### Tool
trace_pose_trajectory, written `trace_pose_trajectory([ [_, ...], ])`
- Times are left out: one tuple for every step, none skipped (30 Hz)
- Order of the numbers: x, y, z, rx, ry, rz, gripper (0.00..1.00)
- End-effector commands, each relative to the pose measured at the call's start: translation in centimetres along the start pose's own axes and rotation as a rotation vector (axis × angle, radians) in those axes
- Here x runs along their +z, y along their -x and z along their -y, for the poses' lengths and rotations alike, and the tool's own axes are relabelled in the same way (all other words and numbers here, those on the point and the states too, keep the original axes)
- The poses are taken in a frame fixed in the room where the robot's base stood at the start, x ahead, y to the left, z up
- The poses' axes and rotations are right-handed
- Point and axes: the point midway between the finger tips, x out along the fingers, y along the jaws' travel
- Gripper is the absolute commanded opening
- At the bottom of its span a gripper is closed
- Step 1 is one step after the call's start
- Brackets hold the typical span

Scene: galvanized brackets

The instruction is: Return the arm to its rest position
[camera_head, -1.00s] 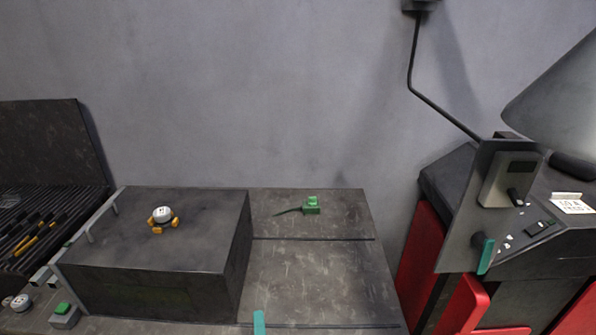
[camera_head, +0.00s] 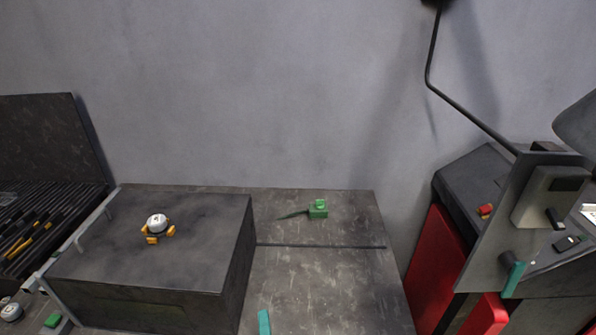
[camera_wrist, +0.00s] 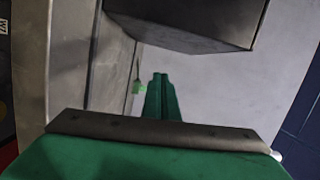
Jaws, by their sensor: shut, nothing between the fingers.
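My gripper (camera_wrist: 162,97) shows in the wrist view. It is green, its two narrow fingers lie together, and nothing is between them. The fingers point away over the worktop and floor, apart from any object.
A dark box (camera_head: 135,292) carries a white and orange device (camera_head: 158,228). At right stands an upright grey plate (camera_head: 490,262) beside a red panel (camera_head: 432,268). The worktop's middle is clear.

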Motion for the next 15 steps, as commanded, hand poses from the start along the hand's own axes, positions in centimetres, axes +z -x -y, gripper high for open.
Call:
trace_pose_trajectory([
  [-0.5, 0.5, -0.6, 0.009, 0.021, -0.015, 0.00],
  [-0.7, 0.9, -0.9, 0.015, 0.035, -0.023, 0.00],
  [-1.0, 1.3, -1.2, 0.019, 0.056, -0.035, 0.00],
  [-1.2, 1.7, -1.6, 0.025, 0.072, -0.043, 0.00],
  [-1.4, 2.1, -1.9, 0.031, 0.089, -0.049, 0.00],
  [-1.5, 2.7, -2.3, 0.037, 0.114, -0.057, 0.00],
  [-1.5, 3.1, -2.7, 0.043, 0.134, -0.062, 0.00],
  [-1.5, 3.6, -3.0, 0.050, 0.156, -0.065, 0.00],
  [-1.4, 4.3, -3.5, 0.058, 0.186, -0.070, 0.00],
  [-1.3, 4.8, -3.9, 0.065, 0.212, -0.072, 0.00],
  [-1.2, 5.5, -4.3, 0.074, 0.241, -0.074, 0.00],
  [-1.1, 6.4, -4.9, 0.086, 0.284, -0.077, 0.00],
  [-1.1, 7.2, -5.4, 0.097, 0.321, -0.080, 0.00],
  [-1.1, 8.1, -5.9, 0.108, 0.360, -0.083, 0.00],
  [-1.1, 9.4, -6.5, 0.124, 0.417, -0.087, 0.00],
])
